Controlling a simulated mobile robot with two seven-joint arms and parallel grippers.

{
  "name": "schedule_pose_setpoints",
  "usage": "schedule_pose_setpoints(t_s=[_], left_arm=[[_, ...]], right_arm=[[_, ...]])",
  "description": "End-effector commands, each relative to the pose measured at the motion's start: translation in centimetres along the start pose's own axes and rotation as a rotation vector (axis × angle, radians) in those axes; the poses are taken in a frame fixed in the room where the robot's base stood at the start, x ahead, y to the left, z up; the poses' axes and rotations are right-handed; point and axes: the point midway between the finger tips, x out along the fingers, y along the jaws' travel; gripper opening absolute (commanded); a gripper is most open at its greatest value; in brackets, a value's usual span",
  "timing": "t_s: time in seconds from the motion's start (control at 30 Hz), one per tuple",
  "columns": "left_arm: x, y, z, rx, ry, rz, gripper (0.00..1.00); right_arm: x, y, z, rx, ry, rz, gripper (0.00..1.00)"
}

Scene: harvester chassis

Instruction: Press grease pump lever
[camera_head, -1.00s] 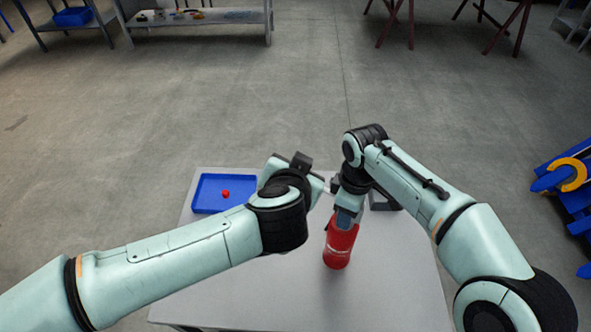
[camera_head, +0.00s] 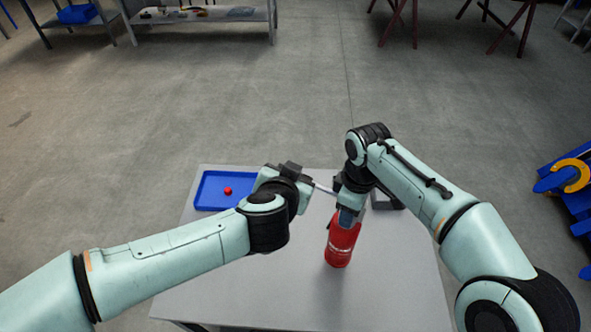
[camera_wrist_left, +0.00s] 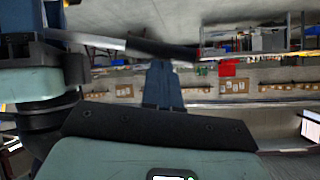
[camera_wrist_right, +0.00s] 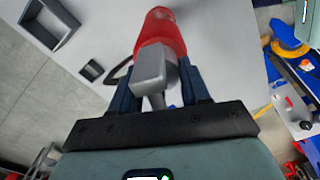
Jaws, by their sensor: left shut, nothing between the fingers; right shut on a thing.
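The red grease pump (camera_head: 341,243) stands on the table, slightly tilted. My right gripper (camera_head: 348,212) is shut on its grey head (camera_wrist_right: 152,68), with one finger on each side in the right wrist view; the red body (camera_wrist_right: 160,32) lies beyond. The silver lever rod (camera_head: 325,189) runs left from the pump towards my left wrist. In the left wrist view the lever's black grip (camera_wrist_left: 162,49) crosses by the tips of my left gripper (camera_wrist_left: 163,65). That gripper is shut and empty; I cannot tell whether it touches the grip. The left fingers are hidden in the head view.
A blue tray (camera_head: 212,206) with a small red ball (camera_head: 228,190) lies at the table's back left. A grey open box (camera_head: 385,200) sits behind my right wrist. The front of the grey table (camera_head: 270,305) is clear. A blue and yellow object (camera_head: 567,175) stands off to the right.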

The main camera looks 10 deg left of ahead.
Motion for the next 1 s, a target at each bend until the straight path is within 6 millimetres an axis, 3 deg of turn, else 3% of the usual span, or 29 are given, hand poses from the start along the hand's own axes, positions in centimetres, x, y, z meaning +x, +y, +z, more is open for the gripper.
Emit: schedule_pose_setpoints(t_s=[0.3, 0.5, 1.0], left_arm=[[2.2, -0.6, 3.4, -0.184, -0.005, 0.118, 0.0], [3.4, -0.3, 5.2, -0.204, -0.007, 0.133, 0.0], [4.6, 0.0, 7.1, -0.206, -0.011, 0.13, 0.0]], right_arm=[[0.1, -0.1, -0.1, -0.005, 0.0, -0.003, 0.0], [0.1, -0.1, -0.1, -0.006, 0.0, -0.003, 0.0], [0.1, -0.2, -0.1, -0.007, -0.001, -0.005, 0.0]])
